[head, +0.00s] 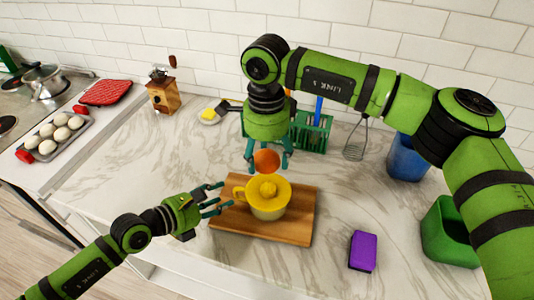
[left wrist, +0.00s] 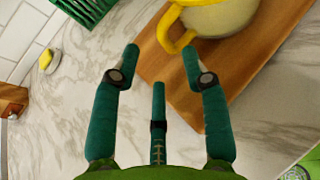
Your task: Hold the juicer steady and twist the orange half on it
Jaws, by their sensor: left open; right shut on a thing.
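The yellow juicer (head: 268,190) with a ribbed cone stands upright on the wooden board (head: 298,225). Its handle is on its left side. The juicer (left wrist: 215,17) also shows at the top of the left wrist view, partly cut off, with its yellow handle. My right gripper (head: 268,167) is shut on the orange half (head: 266,160) and holds it just above the cone; I cannot tell whether they touch. My left gripper (head: 216,199) is open and empty, left of the juicer near the handle. Its fingers (left wrist: 161,62) are apart from the handle in the left wrist view.
A purple sponge (head: 363,251) lies right of the board. A green bin (head: 449,232) and a blue container (head: 407,158) stand further right. Behind are a green rack (head: 311,132), a whisk (head: 355,142) and a coffee grinder (head: 163,94).

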